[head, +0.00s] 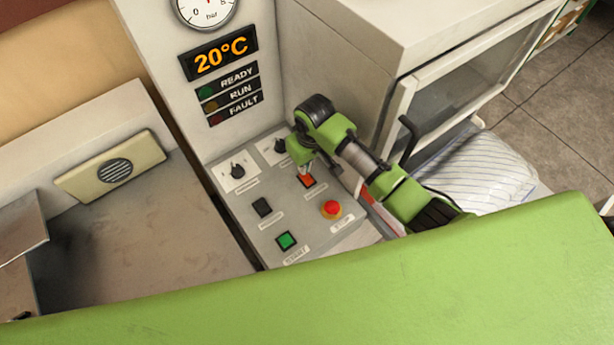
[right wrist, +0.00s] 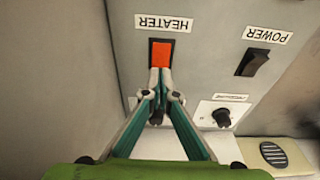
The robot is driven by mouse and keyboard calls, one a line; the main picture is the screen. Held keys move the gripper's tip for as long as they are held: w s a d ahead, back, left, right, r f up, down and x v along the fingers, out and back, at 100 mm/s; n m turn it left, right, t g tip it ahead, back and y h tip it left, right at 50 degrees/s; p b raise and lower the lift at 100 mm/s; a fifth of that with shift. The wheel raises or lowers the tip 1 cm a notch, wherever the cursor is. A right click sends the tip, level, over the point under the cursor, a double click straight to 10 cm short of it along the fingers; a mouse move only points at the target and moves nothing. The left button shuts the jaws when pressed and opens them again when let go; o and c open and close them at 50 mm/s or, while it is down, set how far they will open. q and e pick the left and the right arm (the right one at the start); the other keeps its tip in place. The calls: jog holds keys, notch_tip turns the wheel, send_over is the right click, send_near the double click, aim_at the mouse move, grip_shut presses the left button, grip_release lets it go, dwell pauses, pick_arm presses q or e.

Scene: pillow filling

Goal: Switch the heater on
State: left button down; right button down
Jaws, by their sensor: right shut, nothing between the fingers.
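The heater switch (head: 306,181) is a bright orange-red rocker on the sloped grey control panel (head: 232,226). In the right wrist view the switch (right wrist: 160,53) sits beside the label HEATER, which appears upside down. My right gripper (head: 307,165) is shut and empty, pointing down at the panel just beside the switch. In the right wrist view its closed fingertips (right wrist: 160,76) lie at the near edge of the switch and cover a little of it. I cannot tell whether they touch it. My left gripper is not in view.
The panel also carries a black POWER switch (right wrist: 252,62), a green start button (head: 286,241), a red stop button (head: 331,209) and two knobs (head: 238,171). The display (head: 219,53) reads 20°C. A grey cabinet (head: 345,60) stands close to the right arm.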

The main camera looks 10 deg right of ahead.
aim_at(305, 176)
jog(key=shift+f+b, duration=0.55)
jog(key=shift+f, duration=0.65)
dwell(0.5)
jog(key=shift+r+p, duration=1.2)
jog(key=shift+r, duration=2.35)
